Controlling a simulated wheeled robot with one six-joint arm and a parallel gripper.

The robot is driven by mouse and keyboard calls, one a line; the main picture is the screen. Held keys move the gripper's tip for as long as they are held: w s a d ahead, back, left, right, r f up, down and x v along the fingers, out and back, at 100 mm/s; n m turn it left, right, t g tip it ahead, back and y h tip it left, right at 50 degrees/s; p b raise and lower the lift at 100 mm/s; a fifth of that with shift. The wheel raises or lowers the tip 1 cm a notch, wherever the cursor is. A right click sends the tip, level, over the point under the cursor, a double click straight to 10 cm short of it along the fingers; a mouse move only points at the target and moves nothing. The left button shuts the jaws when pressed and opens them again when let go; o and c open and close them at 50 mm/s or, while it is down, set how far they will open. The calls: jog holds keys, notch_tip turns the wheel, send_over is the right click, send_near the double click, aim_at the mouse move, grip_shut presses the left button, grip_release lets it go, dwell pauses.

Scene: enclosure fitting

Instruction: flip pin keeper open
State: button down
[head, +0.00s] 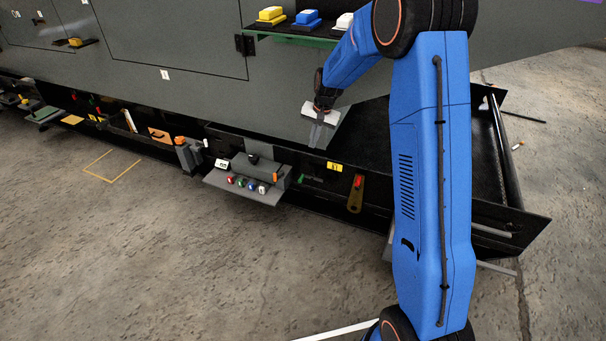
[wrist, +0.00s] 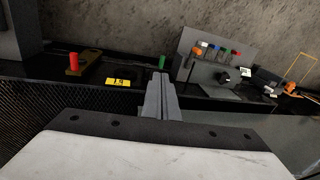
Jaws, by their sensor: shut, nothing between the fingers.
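I cannot tell for certain which part is the pin keeper. An olive-brown plate with a red grip (head: 356,193) hangs at the front edge of the black ledge, right of a yellow number label (head: 334,167). The same plate with its upright red grip shows in the wrist view (wrist: 76,66) at the upper left. A small green peg (wrist: 162,62) stands beyond my fingers in the wrist view. My gripper (head: 317,134) is shut and empty, above the ledge and apart from these parts. Its closed fingers (wrist: 158,98) point toward the ledge near the green peg.
A grey bracket with several coloured knobs (head: 264,190) juts out left of the label. A green shelf (head: 290,36) with yellow, blue and white blocks is on the grey panel above. A black tray (head: 490,215) lies at the right. The concrete floor in front is open.

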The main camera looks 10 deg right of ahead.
jog(key=m, duration=0.1)
send_over(302, 178)
jog(key=s+d, duration=0.2)
jog(key=d, duration=0.1)
jog(key=s+d+x, duration=0.1)
jog(key=x, duration=0.7)
jog(key=shift+a+f+g, duration=0.15)
jog(key=shift+f+g, duration=0.1)
jog(key=shift+g, duration=0.05)
jog(key=f, duration=0.4)
jog(key=w+a+f, duration=0.1)
jog(key=f, duration=0.4)
jog(key=a+f, duration=0.1)
jog(key=f, duration=0.3)
jog(key=shift+w+a+f, duration=0.1)
jog(key=shift+w+f, duration=0.15)
jog(key=shift+f, duration=0.1)
